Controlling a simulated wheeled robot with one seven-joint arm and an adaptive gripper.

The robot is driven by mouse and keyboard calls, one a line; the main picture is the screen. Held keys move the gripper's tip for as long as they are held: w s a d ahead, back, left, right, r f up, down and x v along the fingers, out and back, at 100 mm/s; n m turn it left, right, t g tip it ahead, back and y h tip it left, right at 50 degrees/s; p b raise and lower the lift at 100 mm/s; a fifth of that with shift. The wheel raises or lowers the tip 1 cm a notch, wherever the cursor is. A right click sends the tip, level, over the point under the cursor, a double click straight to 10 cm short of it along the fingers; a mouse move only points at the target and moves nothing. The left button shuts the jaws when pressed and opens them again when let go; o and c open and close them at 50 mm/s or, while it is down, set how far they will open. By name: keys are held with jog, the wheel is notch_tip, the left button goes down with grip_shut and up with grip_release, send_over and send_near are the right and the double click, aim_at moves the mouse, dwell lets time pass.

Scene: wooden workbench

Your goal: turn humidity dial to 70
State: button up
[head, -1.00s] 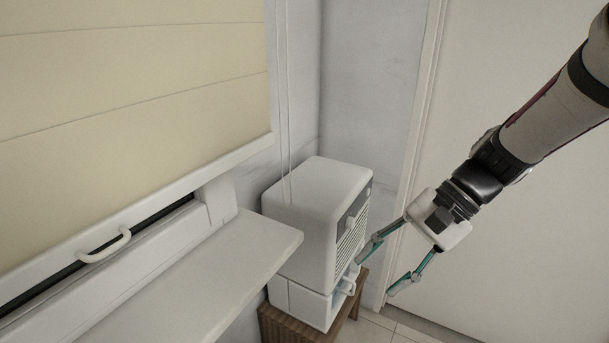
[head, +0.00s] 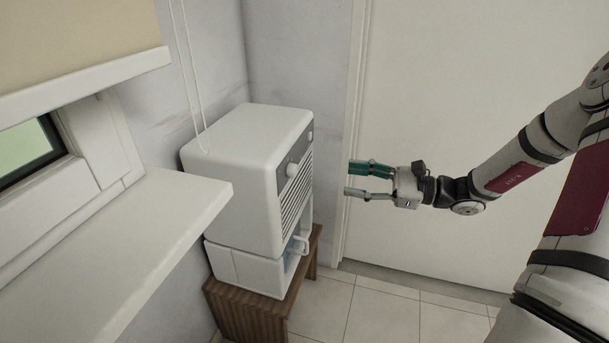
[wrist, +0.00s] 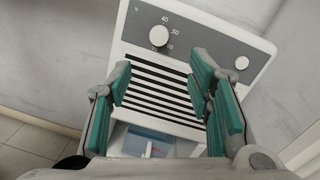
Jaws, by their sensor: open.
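The white dehumidifier (head: 240,150) stands on a small wooden stand, its grey panel and slatted front facing right toward my gripper. The humidity dial (head: 293,169) is a white knob on that panel. In the wrist view the dial (wrist: 159,36) sits at the upper middle, with 40 and 50 readable around it and other marks partly hidden or too small. A smaller white knob (wrist: 242,62) is at the panel's right. My gripper (head: 347,178) is open and empty, to the right of the front and apart from it. Its teal fingers (wrist: 165,95) spread before the slats, below the dial.
A white sill (head: 150,240) juts out at the left, close to the appliance. The wooden stand (head: 240,308) is below. A water tank with a handle (head: 300,243) shows low on the front. The tiled floor (head: 370,310) and space before the pale door are clear.

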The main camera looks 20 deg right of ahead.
aim_at(296, 171)
jog(key=b+x, duration=0.3)
jog(key=x, duration=0.9)
jog(key=shift+w+a, duration=0.1)
jog(key=shift+a, duration=0.15)
grip_shut()
